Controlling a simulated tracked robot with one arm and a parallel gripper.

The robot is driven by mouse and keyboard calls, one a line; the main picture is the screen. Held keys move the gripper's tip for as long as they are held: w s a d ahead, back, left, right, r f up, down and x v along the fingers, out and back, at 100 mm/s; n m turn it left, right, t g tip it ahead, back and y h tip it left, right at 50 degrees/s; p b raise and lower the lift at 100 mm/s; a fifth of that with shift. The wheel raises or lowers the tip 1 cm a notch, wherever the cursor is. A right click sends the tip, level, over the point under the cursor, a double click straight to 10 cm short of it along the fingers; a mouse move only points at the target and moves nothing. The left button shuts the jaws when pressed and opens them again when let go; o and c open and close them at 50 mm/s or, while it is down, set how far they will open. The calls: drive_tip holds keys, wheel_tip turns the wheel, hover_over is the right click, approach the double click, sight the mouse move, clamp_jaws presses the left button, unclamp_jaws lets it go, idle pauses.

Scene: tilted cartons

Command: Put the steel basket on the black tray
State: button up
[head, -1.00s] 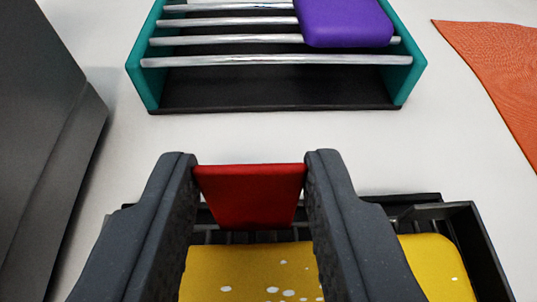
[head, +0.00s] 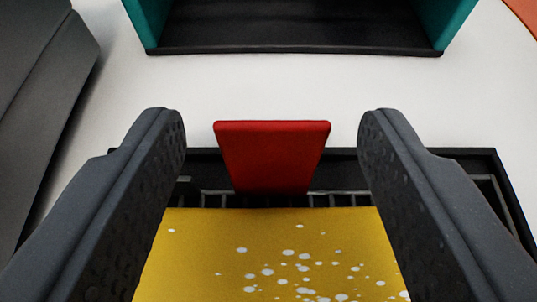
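My gripper (head: 272,125) is open, its two dark fingers standing on either side of a red tab (head: 272,155) with a clear gap on each side. The red tab rises at the far side of the steel basket (head: 346,200), whose grey wires show in a narrow strip. A yellow piece with white specks (head: 290,250) covers most of the basket's middle. The basket sits within the outline of the black tray (head: 340,158), whose dark far edge shows behind it. The near parts of both are out of view, and the fingers hide parts of the sides.
A teal-sided rack with a black base (head: 300,35) stands beyond the tray, with a strip of white surface (head: 340,90) free between them. A dark grey block (head: 40,90) stands at the left. A corner of something orange (head: 525,12) shows at top right.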

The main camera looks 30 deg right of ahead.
drive_tip(key=shift+r, duration=0.1)
drive_tip(key=p+v, duration=0.1)
drive_tip(key=v, duration=1.1)
drive_tip(key=w+a+r+n+t+y, duration=0.1)
drive_tip(key=a+r+n+y, duration=0.15)
drive_tip(key=a+r, duration=0.6)
drive_tip(key=w+a+r+n+t+y, duration=0.1)
drive_tip(key=a+r+t+y, duration=0.3)
drive_tip(key=r, duration=0.8)
drive_tip(key=s+r+n, duration=0.1)
drive_tip(key=s+r, duration=0.4)
drive_tip(key=r, duration=0.2)
drive_tip(key=s+a+r+n, duration=0.1)
drive_tip(key=s+r, duration=0.4)
drive_tip(key=r, duration=0.3)
drive_tip(key=s+a+r+n+y, duration=0.1)
drive_tip(key=s+r, duration=0.4)
drive_tip(key=r, duration=0.3)
drive_tip(key=shift+r+g, duration=0.25)
drive_tip(key=shift+g, duration=0.15)
